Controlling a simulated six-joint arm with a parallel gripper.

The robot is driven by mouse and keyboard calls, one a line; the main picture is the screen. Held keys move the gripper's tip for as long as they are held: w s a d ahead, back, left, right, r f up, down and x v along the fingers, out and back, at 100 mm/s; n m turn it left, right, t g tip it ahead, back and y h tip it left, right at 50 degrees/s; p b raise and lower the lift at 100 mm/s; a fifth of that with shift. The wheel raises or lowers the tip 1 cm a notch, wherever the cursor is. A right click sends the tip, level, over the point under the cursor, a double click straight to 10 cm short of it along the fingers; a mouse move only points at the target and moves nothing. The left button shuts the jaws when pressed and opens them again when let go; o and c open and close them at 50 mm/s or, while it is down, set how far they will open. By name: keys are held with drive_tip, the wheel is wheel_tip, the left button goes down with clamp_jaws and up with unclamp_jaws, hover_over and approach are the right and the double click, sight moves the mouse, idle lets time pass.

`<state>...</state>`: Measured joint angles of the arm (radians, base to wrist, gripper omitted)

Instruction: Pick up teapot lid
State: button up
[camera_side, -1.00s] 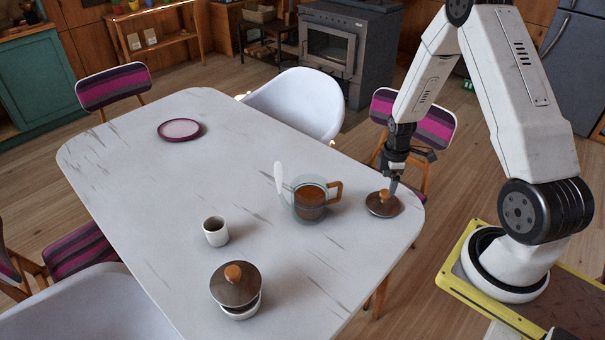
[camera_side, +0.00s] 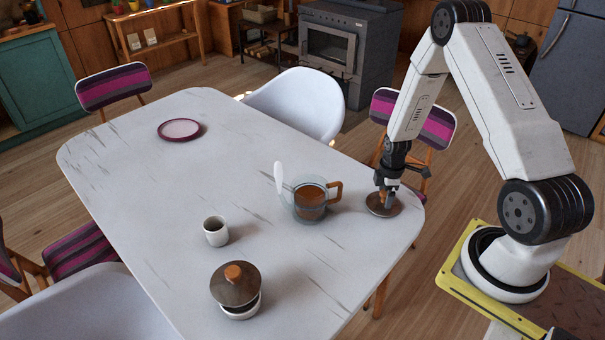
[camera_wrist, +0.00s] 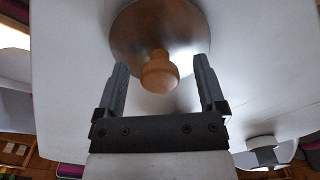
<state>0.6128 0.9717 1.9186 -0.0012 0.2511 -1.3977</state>
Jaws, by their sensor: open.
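The teapot lid (camera_side: 383,204) is a dark, shiny round disc with a wooden knob, lying on the white table near its right edge. In the wrist view the lid (camera_wrist: 140,35) shows at the top with its wooden knob (camera_wrist: 159,73). My gripper (camera_side: 388,203) is low over the lid in the side view. In the wrist view my gripper (camera_wrist: 160,72) is open, with one finger on each side of the knob and a gap on both sides. The glass teapot (camera_side: 310,203) with brown contents and a wooden handle stands just left of the lid.
A second dark lid with a wooden knob (camera_side: 236,284) sits on a white pot (camera_side: 241,311) at the front. A small white cup (camera_side: 215,231) stands behind it. A purple-rimmed plate (camera_side: 179,129) lies far back. The table (camera_side: 130,190) has clear room at left.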

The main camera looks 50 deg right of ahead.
idle(0.4)
clamp_jaws()
drive_tip(key=shift+r, duration=0.2)
drive_tip(key=shift+r, duration=0.8)
drive_tip(key=s+a+r, duration=0.6)
drive_tip(key=s+r, duration=0.5)
drive_tip(key=s, duration=0.1)
drive_tip(key=shift+s+a, duration=0.2)
drive_tip(key=shift+a, duration=0.05)
